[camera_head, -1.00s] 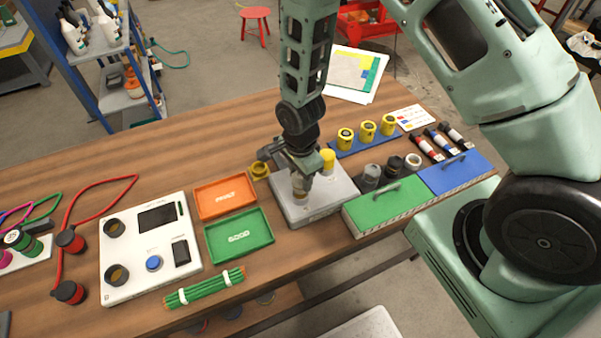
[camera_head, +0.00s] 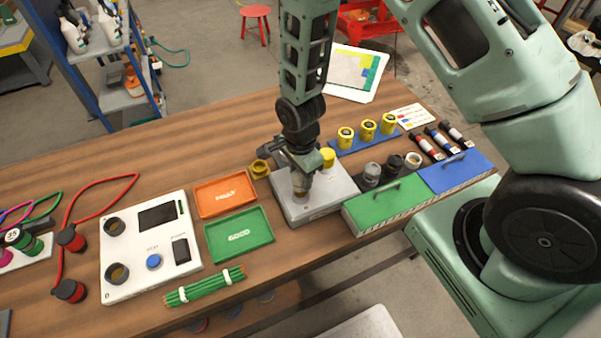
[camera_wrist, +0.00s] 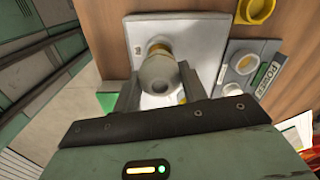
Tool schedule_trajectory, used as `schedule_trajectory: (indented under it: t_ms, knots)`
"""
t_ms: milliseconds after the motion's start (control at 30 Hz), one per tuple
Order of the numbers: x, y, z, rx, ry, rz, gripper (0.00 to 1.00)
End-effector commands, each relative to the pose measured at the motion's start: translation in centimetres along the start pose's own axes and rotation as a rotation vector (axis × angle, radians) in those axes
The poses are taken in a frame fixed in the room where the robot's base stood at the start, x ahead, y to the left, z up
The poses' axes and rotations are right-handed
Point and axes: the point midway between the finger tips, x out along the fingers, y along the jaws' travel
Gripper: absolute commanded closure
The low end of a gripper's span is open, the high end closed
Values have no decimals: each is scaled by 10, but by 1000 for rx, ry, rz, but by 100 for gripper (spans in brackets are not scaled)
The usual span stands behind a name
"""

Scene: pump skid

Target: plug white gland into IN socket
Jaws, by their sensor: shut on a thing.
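My gripper (camera_wrist: 158,88) is shut on the white gland (camera_wrist: 158,72), a pale round piece between its two fingers. In the head view my gripper (camera_head: 302,180) is low over the grey box (camera_head: 332,203), pointing down at its left part. The pale top of the box (camera_wrist: 194,32) lies behind the gland in the wrist view. A brass-coloured ring (camera_wrist: 159,46) shows at the gland's far end; I cannot tell whether it belongs to the gland or the socket. The IN socket and its label cannot be made out, so seating is unclear.
A yellow cap (camera_head: 327,157) stands at the box's back edge, and a yellow ring (camera_head: 260,169) lies left of it. Orange (camera_head: 213,207) and green (camera_head: 228,252) trays lie left. A green lidded case (camera_head: 375,217) sits close on the right.

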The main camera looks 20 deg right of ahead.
Motion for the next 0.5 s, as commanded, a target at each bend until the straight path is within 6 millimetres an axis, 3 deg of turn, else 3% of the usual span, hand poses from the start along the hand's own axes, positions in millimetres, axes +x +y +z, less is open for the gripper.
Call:
schedule_trajectory:
  t_ms: [500]
  knots:
    - [6, 0, 0, 0, 0, 0, 85]
